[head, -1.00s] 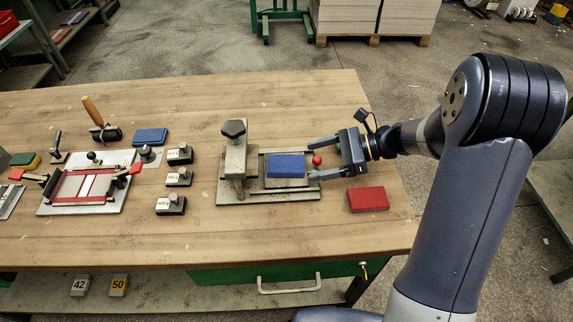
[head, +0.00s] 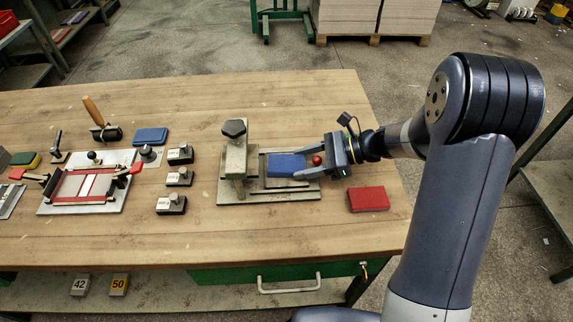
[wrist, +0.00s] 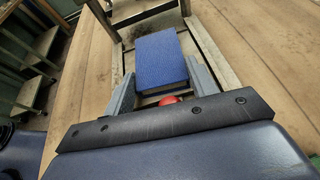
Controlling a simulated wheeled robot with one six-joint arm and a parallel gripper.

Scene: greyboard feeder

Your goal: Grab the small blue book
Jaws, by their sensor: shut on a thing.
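The small blue book (head: 286,164) lies flat on the metal press fixture (head: 225,195) at the right part of the workbench. My gripper (head: 306,164) has come in from the right and its fingers are shut on the book's near end. In the wrist view the blue book (wrist: 160,62) sits between my two grey fingers (wrist: 158,88), one along each side. The book still rests in the fixture.
A red ball knob (head: 317,160) sits between my fingers by the gripper body. A red book (head: 368,199) lies close to the right edge. Another blue book (head: 150,136) lies farther left. The fixture's clamp post (head: 235,160) stands left of the held book.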

